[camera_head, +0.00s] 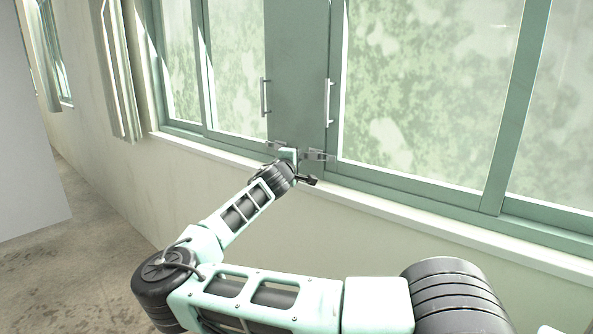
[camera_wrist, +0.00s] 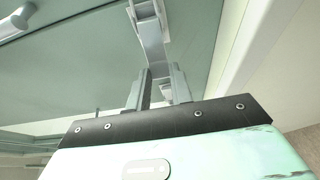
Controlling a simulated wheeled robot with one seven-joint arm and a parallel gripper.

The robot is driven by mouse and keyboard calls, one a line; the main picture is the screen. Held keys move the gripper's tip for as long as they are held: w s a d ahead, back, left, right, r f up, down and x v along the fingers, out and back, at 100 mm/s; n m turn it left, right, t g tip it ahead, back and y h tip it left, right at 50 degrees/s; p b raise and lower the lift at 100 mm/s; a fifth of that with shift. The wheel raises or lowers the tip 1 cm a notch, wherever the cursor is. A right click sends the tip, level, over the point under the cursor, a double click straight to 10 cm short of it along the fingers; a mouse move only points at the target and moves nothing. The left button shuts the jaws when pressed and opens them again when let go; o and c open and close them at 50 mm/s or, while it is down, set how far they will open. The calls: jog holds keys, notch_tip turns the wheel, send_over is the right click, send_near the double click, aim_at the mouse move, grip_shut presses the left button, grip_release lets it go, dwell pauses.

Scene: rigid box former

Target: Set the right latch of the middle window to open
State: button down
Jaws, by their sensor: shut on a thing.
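The middle window (camera_head: 300,65) is a green-framed panel with two upright handles and a small grey latch low on each side. The left latch (camera_head: 277,145) and the right latch (camera_head: 316,155) show beside my gripper (camera_head: 289,155), at the bottom of the frame. In the wrist view my gripper (camera_wrist: 160,85) has its two grey fingers around the lower end of a metal latch (camera_wrist: 150,30). The fingers hide part of that end. My wrist partly covers the area between the latches in the head view, so which latch is held is hard to tell.
A white sill (camera_head: 400,208) runs below the windows, close under my gripper. The left handle (camera_head: 265,97) and right handle (camera_head: 328,103) stand out from the panel above. A curtain (camera_head: 118,70) hangs at left. The floor (camera_head: 80,265) at lower left is clear.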

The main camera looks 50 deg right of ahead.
jog(key=t+b, duration=0.1)
jog(key=s+n+t+y+b, duration=0.1)
jog(key=n+t+y+b, duration=0.1)
jog(key=shift+s+a+f, duration=0.25)
jog(key=shift+s, duration=0.05)
jog(key=shift+s+a+r+n+t+y+b, duration=0.1)
jog(key=shift+s+n+t+y+b, duration=0.2)
jog(key=shift+n+t+y, duration=0.25)
jog(key=shift+s+r+n+t+y+b, duration=0.1)
jog(key=shift+s+n+t+y+b, duration=0.1)
jog(key=shift+n+t+y+b, duration=0.35)
jog(key=shift+s+r+n+t+y, duration=0.1)
jog(key=shift+s+n+t+y, duration=0.6)
jog(key=shift+n+y, duration=0.6)
jog(key=shift+s+n+t+y, duration=0.45)
jog(key=shift+n+t+y, duration=0.45)
jog(key=shift+y, duration=0.75)
jog(key=shift+s+r+n+t+y, duration=0.1)
jog(key=shift+s+n+t+y, duration=0.6)
jog(key=shift+n+y, duration=0.6)
jog(key=shift+w+y, duration=0.1)
jog(key=shift+y, duration=0.25)
jog(key=c, duration=1.2)
grip_release()
jog(key=shift+f, duration=0.1)
jog(key=shift+c, duration=0.2)
